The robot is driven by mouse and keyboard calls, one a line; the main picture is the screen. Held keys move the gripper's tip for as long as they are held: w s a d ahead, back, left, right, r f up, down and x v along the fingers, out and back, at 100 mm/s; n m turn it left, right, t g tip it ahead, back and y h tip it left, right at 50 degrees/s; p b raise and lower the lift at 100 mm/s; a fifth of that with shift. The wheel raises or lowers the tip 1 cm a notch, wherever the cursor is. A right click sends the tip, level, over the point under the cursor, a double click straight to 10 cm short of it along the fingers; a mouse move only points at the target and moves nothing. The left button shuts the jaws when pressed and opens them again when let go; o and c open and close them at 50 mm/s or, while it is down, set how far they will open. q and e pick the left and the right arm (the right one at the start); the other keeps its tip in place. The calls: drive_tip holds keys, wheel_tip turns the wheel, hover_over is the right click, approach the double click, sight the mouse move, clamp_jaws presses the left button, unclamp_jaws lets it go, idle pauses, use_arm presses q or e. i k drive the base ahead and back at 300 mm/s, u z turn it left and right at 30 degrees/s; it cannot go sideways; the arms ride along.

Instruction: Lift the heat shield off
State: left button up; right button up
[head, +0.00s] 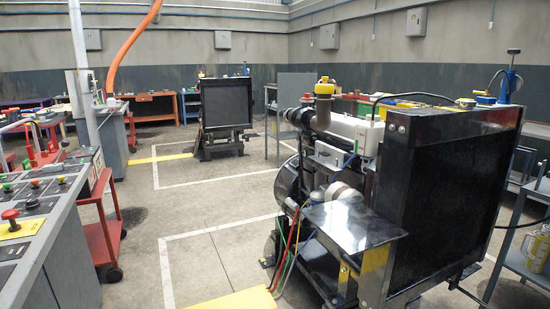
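A diesel engine (305,185) with a large black radiator (450,180) stands at the right in the head view. Neither of my grippers is in view.
A grey control console (45,215) with buttons fills the left, beside a red cart (103,235). A grey shelf cart (520,255) stands at the right edge. Another engine (225,110) stands farther back. The marked floor (180,215) between console and engine is mostly clear.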

sight(328, 155)
drive_tip(key=u, duration=0.35)
drive_tip(key=i, duration=3.25)
drive_tip(key=z, duration=1.8)
